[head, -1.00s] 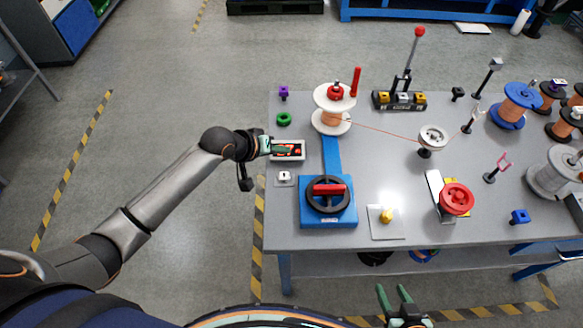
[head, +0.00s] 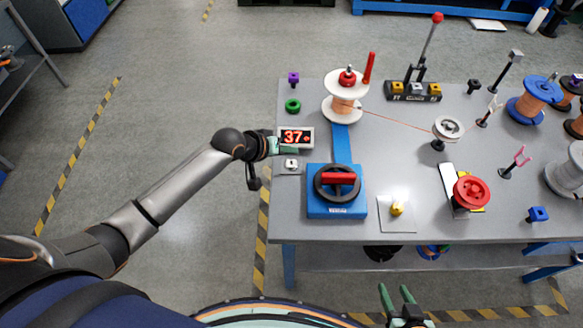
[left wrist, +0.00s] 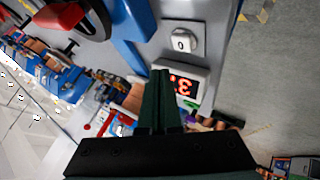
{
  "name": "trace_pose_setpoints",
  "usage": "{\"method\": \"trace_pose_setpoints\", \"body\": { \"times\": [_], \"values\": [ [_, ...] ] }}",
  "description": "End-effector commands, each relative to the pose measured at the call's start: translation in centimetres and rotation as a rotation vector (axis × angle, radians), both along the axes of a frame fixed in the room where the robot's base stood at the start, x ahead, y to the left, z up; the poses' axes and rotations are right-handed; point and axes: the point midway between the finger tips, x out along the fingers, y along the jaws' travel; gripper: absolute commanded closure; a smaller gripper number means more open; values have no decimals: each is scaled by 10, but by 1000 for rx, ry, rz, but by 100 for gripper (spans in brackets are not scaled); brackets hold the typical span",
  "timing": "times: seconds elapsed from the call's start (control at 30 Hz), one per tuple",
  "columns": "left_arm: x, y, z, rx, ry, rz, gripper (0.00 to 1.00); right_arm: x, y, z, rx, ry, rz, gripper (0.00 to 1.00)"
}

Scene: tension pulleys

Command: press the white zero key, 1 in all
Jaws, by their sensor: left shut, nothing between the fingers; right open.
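The white zero key (head: 291,163) sits on a small grey plate near the table's left edge. In the left wrist view the key (left wrist: 181,41) shows a "0" and lies beyond my fingertips. The counter display (head: 296,137) behind the key reads 37 in red; it also shows in the left wrist view (left wrist: 186,86). My left gripper (head: 290,150) is shut and empty, at the display's front edge and just behind the key, apart from it. It also shows in the left wrist view (left wrist: 160,75). My right gripper (head: 397,292) is open and empty, in front of the table.
A blue winder with a red-handled black wheel (head: 338,184) stands right of the key. A green ring (head: 292,105) and a purple piece (head: 293,79) lie behind the display. A white spool (head: 345,108) carries copper wire to a pulley (head: 448,129).

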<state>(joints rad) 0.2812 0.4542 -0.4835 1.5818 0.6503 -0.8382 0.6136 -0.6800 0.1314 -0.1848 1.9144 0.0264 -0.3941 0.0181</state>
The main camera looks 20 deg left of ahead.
Motion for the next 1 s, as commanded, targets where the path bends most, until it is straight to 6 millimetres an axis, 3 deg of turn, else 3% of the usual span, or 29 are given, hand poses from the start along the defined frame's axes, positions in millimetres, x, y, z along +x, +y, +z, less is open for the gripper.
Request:
{"method": "trace_pose_setpoints", "body": {
  "times": [0.03,0.23,1.0],
  "values": [
    [0,0,-12,0,1,-1,100,0,0,-11,0,2,0,50],
    [0,0,-27,0,1,-1,100,-1,0,-18,-1,3,0,50],
    [0,0,-28,0,0,0,100,0,0,-17,0,-1,-1,50]
  ]
}}
